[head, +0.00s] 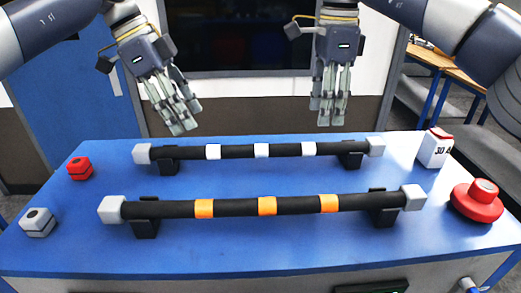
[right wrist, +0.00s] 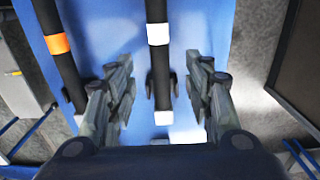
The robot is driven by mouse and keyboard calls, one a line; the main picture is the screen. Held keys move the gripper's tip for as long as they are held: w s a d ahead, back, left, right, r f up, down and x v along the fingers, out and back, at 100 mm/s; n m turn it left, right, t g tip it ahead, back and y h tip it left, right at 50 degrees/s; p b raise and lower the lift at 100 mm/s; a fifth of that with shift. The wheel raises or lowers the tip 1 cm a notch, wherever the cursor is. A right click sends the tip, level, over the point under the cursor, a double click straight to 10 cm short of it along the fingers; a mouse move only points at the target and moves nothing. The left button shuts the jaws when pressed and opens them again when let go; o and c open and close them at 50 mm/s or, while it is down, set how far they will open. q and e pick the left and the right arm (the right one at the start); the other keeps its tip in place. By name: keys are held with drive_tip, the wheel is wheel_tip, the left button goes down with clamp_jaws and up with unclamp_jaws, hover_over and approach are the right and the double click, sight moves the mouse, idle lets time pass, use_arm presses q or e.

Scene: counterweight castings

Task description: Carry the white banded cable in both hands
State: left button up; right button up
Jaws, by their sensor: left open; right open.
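The white banded cable (head: 235,151) is a black bar with several white bands and grey end blocks. It rests across two black holders (head: 168,161) at the back of the blue table. My left gripper (head: 181,121) is open and empty, above and behind the cable's left part. My right gripper (head: 329,115) is open and empty, above and behind its right part. In the right wrist view the white banded cable (right wrist: 160,62) runs between the spread fingers of my right gripper (right wrist: 165,100), apart from them.
An orange banded cable (head: 235,207) lies on holders in front. A red block (head: 79,169) and a grey block (head: 38,222) sit at the left. A white box with a red top (head: 434,150) and a red round weight (head: 477,203) stand at the right. The blue table (head: 230,250) is clear in front.

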sight(206, 147)
use_arm(q)
drive_tip(key=x, duration=0.8)
drive_tip(key=shift+d, duration=0.1)
use_arm(e)
wheel_tip(206, 147, down, 8)
drive_tip(key=shift+d+f, duration=0.1)
use_arm(q)
drive_tip(key=shift+d+f, duration=0.1)
drive_tip(key=shift+f, duration=0.3)
use_arm(e)
drive_tip(key=shift+f, duration=0.45)
use_arm(q)
clamp_jaws()
use_arm(e)
drive_tip(key=shift+r, duration=0.1)
clamp_jaws()
use_arm(q)
drive_tip(key=shift+r, duration=0.1)
